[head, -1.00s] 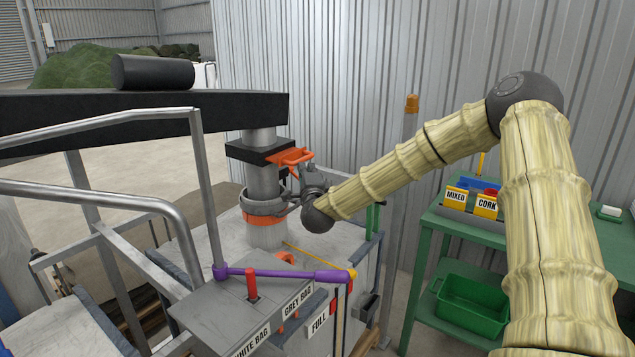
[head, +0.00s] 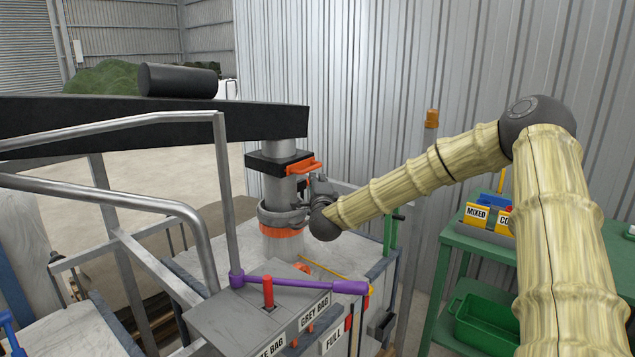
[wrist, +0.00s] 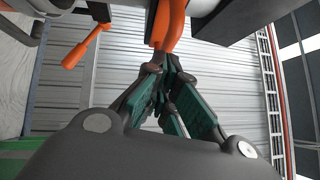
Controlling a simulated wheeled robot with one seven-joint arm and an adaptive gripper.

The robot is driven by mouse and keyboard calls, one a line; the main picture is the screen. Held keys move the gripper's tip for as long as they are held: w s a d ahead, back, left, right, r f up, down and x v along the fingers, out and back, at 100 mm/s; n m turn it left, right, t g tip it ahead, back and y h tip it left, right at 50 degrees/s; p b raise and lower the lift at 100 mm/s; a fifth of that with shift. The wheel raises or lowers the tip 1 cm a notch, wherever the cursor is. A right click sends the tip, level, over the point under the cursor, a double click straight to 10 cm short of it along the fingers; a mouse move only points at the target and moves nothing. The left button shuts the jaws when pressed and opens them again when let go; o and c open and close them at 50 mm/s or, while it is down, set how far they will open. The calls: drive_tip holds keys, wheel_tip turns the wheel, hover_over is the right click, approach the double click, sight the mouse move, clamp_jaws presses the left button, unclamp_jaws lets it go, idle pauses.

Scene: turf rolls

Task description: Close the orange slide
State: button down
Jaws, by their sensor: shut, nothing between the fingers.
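The orange slide's handle (head: 303,167) sticks out to the right from a black housing (head: 264,162) on the upright grey pipe. My gripper (head: 318,181) points up beside the handle at its right end, just right of the pipe. In the wrist view the fingers (wrist: 163,72) are shut and empty. An orange bar (wrist: 172,22), apparently part of the handle, is right at the fingertips; I cannot tell whether they touch. Part of the slide is hidden inside the housing.
A grey clamp ring and orange band (head: 282,233) circle the pipe below. A purple bar (head: 300,283) and metal railings stand in front. An orange lever (wrist: 88,46) shows in the wrist view. A green bench (head: 468,260) is at right.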

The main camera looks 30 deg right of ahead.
drive_tip(key=d+b+v, duration=0.1)
drive_tip(key=b+v, duration=0.1)
drive_tip(key=v, duration=1)
drive_tip(key=shift+s+d+f, duration=0.15)
drive_tip(key=shift+s+d, duration=0.15)
drive_tip(key=shift+s, duration=0.1)
